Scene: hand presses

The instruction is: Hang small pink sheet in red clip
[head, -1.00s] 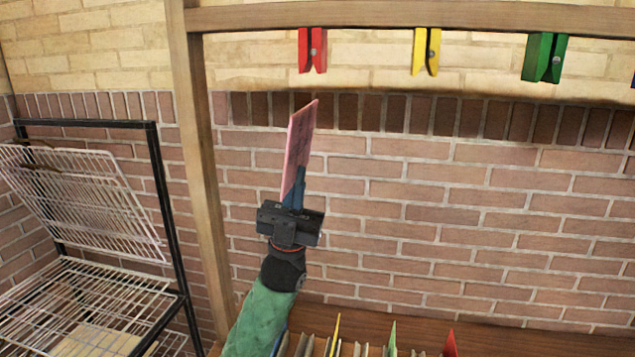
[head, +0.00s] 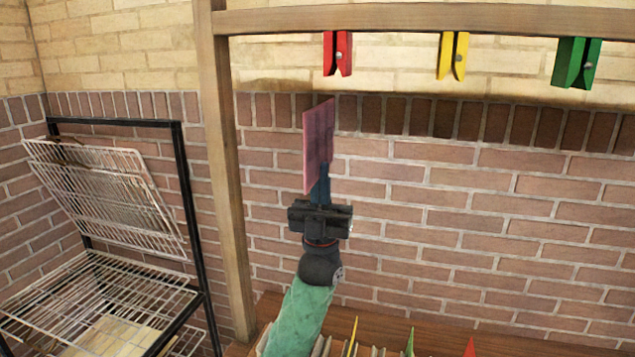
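The small pink sheet (head: 318,143) is upright in the head view, a little below the red clip (head: 337,53), with a gap between them. My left gripper (head: 320,187) is shut on the sheet's lower part and points up. The red clip hangs from a wooden beam, its two jaws facing down, with nothing in it. My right gripper is not in view.
A yellow clip (head: 453,55) and a green clip (head: 576,62) hang to the right on the same wooden beam (head: 430,19). A wooden post (head: 222,180) stands left of my arm. A wire drying rack (head: 110,200) stands farther left. Several thin upright items line the bottom edge.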

